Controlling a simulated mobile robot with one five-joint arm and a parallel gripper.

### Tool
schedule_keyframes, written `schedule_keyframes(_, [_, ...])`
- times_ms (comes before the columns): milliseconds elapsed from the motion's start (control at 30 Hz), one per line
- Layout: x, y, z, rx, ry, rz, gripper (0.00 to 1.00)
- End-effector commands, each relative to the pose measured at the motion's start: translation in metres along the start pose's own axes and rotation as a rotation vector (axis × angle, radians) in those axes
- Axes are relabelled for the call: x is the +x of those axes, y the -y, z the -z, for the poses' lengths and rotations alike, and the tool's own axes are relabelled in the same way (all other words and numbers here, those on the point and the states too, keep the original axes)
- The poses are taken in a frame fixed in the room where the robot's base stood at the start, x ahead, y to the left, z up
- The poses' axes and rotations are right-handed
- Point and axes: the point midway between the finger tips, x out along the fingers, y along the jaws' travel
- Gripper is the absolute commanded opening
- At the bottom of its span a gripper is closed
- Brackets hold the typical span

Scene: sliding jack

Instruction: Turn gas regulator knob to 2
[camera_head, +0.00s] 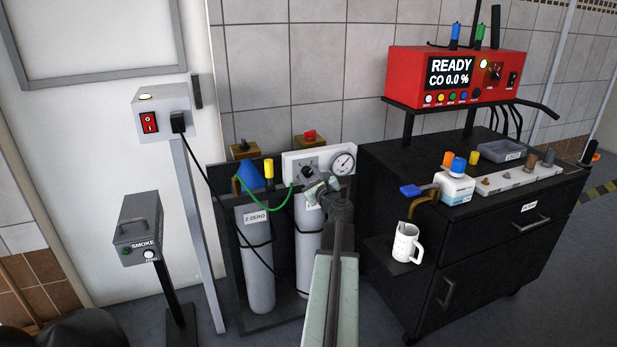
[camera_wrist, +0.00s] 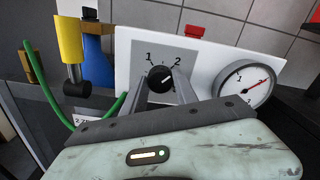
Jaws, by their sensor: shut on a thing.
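The gas regulator is a white panel (camera_head: 295,158) above two grey cylinders; it also fills the middle of the wrist view (camera_wrist: 123,50). Its round black knob (camera_wrist: 159,76) sits on a grey plate with a 1 and a 2 printed above it. A light mark on the knob seems to point up and right, but the exact setting is hard to read. My gripper (camera_head: 318,186) is at the panel. In the wrist view its two fingers (camera_wrist: 160,86) are shut on the knob, one on each side. The fingers hide the lower plate.
A round gauge (camera_wrist: 243,84) with a red needle is right of the knob. A black cabinet (camera_head: 480,225) stands close on the right.

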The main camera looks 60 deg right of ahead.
Motion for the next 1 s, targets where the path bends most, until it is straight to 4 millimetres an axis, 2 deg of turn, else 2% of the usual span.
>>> schedule_keyframes(633, [0.0015, -0.0021, -0.0017, 0.047, 0.003, -0.005, 0.00])
schedule_keyframes(667, [0.0015, -0.0021, -0.0017, 0.047, 0.003, -0.005, 0.43])
schedule_keyframes(700, [0.0014, -0.0019, -0.0015, 0.047, 0.003, -0.004, 0.54])
schedule_keyframes(733, [0.0013, -0.0017, -0.0014, 0.046, 0.003, -0.004, 0.56])
schedule_keyframes(1000, [0.0003, -0.0009, -0.0007, 0.045, 0.001, -0.002, 0.56])
